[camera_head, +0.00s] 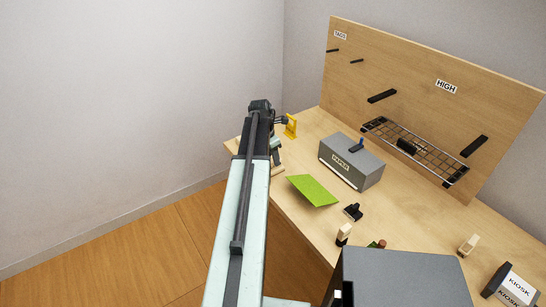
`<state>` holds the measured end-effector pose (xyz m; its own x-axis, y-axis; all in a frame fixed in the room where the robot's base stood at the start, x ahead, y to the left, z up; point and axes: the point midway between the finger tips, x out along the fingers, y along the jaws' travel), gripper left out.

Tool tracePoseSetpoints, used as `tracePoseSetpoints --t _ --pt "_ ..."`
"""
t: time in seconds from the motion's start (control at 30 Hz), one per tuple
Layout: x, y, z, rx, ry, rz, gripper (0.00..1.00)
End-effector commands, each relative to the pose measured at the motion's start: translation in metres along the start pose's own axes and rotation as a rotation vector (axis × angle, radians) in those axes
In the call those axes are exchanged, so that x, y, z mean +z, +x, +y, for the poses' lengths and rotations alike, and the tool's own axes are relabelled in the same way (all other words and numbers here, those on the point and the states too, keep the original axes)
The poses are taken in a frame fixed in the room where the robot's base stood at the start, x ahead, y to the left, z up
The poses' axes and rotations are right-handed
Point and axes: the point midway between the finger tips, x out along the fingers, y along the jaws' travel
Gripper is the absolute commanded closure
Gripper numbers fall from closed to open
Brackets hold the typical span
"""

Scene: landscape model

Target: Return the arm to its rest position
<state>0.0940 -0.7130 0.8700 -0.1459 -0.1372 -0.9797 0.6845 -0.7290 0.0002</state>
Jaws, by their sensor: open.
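My arm (236,215) reaches from the bottom of the picture up and away, over the left edge of the table. My gripper (281,120) shows small and dark at the arm's far end, partly hidden by the arm, and it is open. A yellow stand-like piece (291,127) is just right of the gripper in the picture. I cannot tell whether the two touch. I see nothing held.
The table (400,226) bears a grey labelled box (345,171), a green sheet (312,190), small figures (343,235) and a KIOSK block (514,286). A wire rack (415,150) is on the upright board (430,70). The floor (120,255) at left is clear.

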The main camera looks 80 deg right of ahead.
Motion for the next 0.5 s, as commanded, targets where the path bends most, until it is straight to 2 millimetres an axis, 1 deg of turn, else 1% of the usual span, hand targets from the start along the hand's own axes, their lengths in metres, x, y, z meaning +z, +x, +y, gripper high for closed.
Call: tracePoseSetpoints --t 0.03,0.1,0.2,0.3,0.5 --pt "0.002 -0.019 0.000 0.000 0.000 0.000 0.54" --pt "0.002 -0.033 0.000 0.000 0.000 0.000 0.54" --pt "0.002 -0.049 0.000 0.000 0.000 0.000 0.54" --pt "0.001 -0.054 0.000 0.000 -0.001 0.000 0.54" --pt "0.000 -0.051 0.000 0.000 -0.001 0.000 0.54"
